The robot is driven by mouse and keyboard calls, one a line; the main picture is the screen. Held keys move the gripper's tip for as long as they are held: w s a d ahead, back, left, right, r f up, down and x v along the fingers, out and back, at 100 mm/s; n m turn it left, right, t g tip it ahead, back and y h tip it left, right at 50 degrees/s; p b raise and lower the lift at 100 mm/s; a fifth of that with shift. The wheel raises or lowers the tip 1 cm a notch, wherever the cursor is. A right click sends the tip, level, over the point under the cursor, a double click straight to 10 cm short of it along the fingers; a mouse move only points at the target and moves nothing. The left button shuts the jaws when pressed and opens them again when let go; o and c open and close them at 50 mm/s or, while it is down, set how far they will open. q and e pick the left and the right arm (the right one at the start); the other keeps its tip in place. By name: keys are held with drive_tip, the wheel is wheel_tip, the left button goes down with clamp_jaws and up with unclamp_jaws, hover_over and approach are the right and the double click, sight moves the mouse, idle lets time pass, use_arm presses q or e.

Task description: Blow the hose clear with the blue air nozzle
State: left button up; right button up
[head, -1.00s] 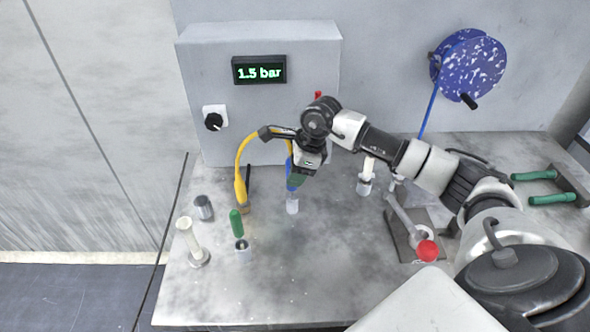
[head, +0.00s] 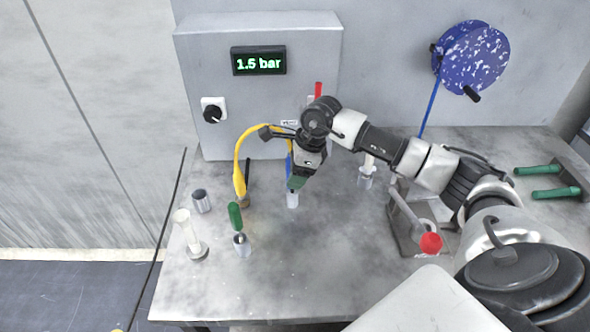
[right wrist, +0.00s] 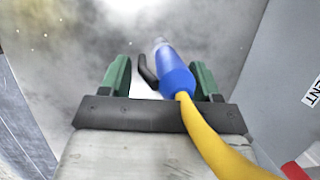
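The blue air nozzle (right wrist: 174,76) stands upright, its clear lower end in a pale holder (head: 292,200) on the bench. A yellow hose (head: 240,172) arches from a fitting on the bench to its top. In the right wrist view the yellow hose (right wrist: 215,140) runs from the nozzle's blue end, and a black lever sticks out to the left. My right gripper (head: 297,183) is open at the nozzle; its green fingers (right wrist: 160,82) stand either side, with a visible gap on the left. In the head view the gripper hides part of the nozzle. My left gripper is out of view.
A grey cabinet (head: 225,100) behind carries a display (head: 258,62) reading 1.5 bar and a black knob (head: 212,113). A green-handled tool (head: 236,217), white post (head: 188,232) and grey cylinder (head: 201,201) stand left. A red-knobbed lever (head: 431,243) is right. The front middle bench (head: 300,270) is clear.

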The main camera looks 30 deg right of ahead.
drive_tip(key=shift+o, duration=0.6)
drive_tip(key=shift+d+r, duration=0.15)
drive_tip(key=shift+r, duration=0.15)
drive_tip(key=b+v, duration=0.2)
drive_tip(key=v, duration=0.8)
drive_tip(key=shift+s+r, duration=0.1)
